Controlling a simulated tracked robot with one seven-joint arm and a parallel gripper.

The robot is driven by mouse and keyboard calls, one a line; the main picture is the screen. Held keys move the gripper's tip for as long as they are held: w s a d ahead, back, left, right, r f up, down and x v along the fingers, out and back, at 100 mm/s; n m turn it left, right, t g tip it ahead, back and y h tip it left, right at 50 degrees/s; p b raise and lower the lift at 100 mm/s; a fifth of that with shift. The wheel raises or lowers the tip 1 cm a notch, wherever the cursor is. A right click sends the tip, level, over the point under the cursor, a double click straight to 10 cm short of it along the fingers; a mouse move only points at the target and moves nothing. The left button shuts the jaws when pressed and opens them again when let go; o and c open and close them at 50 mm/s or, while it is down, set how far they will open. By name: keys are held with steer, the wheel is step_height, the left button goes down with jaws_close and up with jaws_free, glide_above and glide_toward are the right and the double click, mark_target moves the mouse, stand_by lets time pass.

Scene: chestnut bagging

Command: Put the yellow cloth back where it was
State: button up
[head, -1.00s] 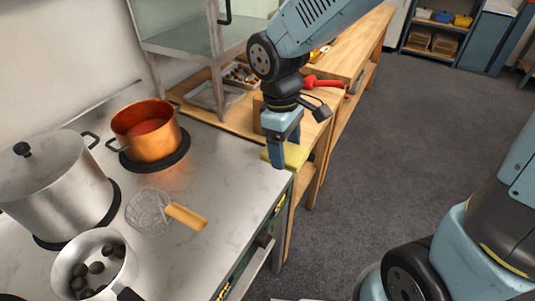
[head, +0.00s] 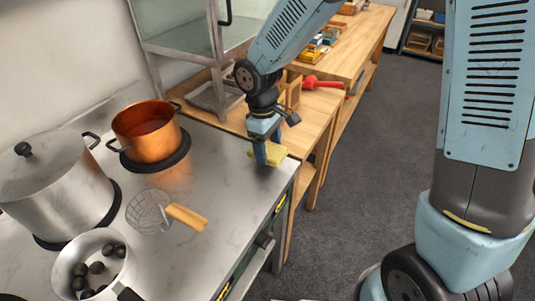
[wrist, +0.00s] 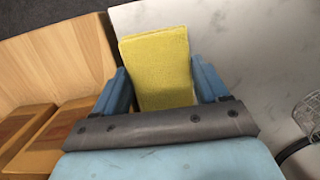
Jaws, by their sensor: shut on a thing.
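The yellow cloth (head: 274,153) is a folded pad at the far right corner of the grey stove top (head: 210,170). My gripper (head: 266,160) points down there and is shut on the cloth. In the wrist view the cloth (wrist: 158,62) sits between the two blue fingers, at the border between the stove top and the wooden bench. I cannot tell whether the cloth touches the surface under it.
A copper pot (head: 147,133), a lidded steel pot (head: 58,178), a pan of chestnuts (head: 92,265) and a wire skimmer (head: 166,212) stand or lie on the stove. A wooden bench (head: 318,112) with a red-handled tool (head: 322,83) adjoins behind. The stove's front right is clear.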

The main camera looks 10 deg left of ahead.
mark_target(267, 148)
steer(key=shift+w+a+f, duration=0.1)
steer(key=shift+w+f, duration=0.05)
steer(key=shift+f, duration=1.65)
steer(key=shift+f, duration=0.1)
steer(key=o, duration=1)
